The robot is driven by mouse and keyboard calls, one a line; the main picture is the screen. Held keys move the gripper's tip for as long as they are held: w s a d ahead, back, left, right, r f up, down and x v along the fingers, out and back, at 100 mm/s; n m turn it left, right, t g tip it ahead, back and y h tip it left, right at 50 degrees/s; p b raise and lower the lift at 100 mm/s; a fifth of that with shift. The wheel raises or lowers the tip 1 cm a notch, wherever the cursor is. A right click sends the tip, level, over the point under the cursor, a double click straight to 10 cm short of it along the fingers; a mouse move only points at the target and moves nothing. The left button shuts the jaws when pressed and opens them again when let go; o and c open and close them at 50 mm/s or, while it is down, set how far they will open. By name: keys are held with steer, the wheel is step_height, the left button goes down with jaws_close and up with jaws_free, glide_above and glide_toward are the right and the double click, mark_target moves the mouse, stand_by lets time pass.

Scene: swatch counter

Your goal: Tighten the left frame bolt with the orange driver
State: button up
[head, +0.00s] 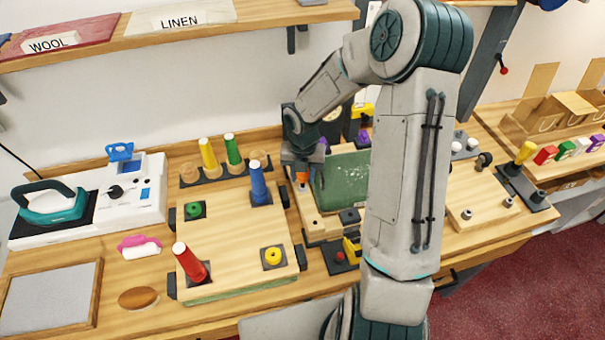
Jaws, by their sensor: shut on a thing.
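The driver's lower end is close above the left part of the base. I cannot tell whether it touches a bolt. The left frame bolt itself is not clearly visible. My own arm hides the right side of the panel and anything there.
A teal iron (50,203) is far left.

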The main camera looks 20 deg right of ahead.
steer(key=m+b, duration=0.2)
steer(key=m, duration=0.4)
steer(key=shift+f+m, duration=0.15)
steer(key=shift+m, duration=0.25)
steer(key=m+b, duration=0.2)
steer(key=m, duration=0.3)
steer(key=shift+m, duration=0.3)
steer(key=shift+m+b, duration=0.3)
steer(key=shift+m, duration=0.6)
steer(key=o, duration=0.7)
steer(key=shift+o, duration=0.2)
